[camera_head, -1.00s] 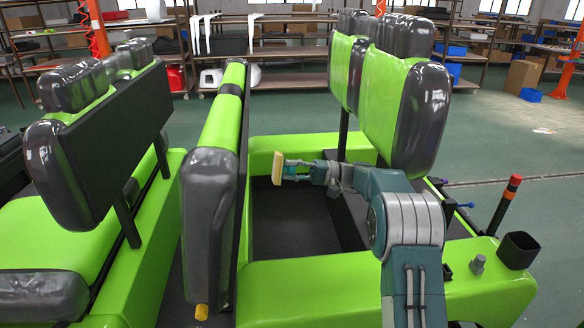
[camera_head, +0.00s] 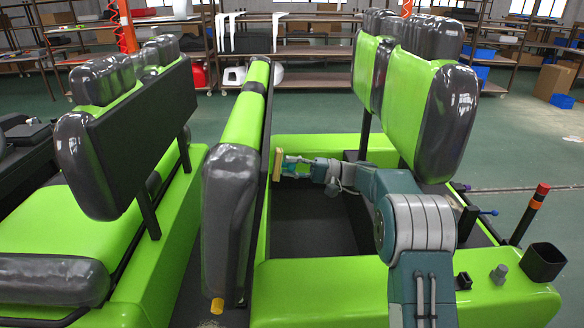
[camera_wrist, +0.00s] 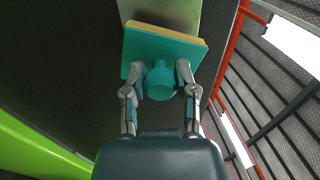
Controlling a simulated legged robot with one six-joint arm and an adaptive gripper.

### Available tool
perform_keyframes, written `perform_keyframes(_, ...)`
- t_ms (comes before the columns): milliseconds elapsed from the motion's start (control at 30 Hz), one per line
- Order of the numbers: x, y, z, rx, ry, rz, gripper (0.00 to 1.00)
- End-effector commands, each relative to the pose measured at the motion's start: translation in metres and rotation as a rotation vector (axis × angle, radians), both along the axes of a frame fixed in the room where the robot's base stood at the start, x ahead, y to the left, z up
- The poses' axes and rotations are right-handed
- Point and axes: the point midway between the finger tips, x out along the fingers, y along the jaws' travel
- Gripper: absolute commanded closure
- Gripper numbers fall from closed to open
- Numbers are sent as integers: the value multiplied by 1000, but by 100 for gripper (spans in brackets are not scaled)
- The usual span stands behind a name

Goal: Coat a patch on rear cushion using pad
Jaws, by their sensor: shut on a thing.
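My gripper (camera_wrist: 160,82) is shut on the round knob of a pad (camera_wrist: 145,53) with a teal backing and a yellow face. In the head view, the pad (camera_head: 277,164) is upright beside the dark back of the middle green-and-grey cushion (camera_head: 243,122). Its yellow face points left toward that back. In the wrist view, a pale grey-green patch (camera_wrist: 160,10) shows on the dark surface (camera_wrist: 60,60) beyond the pad, partly hidden by it. I cannot tell whether the pad touches the surface.
Green seat backs with grey bolsters (camera_head: 430,110) stand right of my arm, and another seat (camera_head: 120,140) is at the left. The dark cart floor (camera_head: 310,225) lies open below my gripper. A red-tipped post (camera_head: 530,213) and black cup (camera_head: 543,262) stand at the right.

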Motion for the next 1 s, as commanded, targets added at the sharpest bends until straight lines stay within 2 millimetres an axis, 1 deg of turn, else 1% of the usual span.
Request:
perform_keyframes(267,0,1,0,0,0,0,100)
perform_keyframes(1000,0,13,3,0,0,1,100)
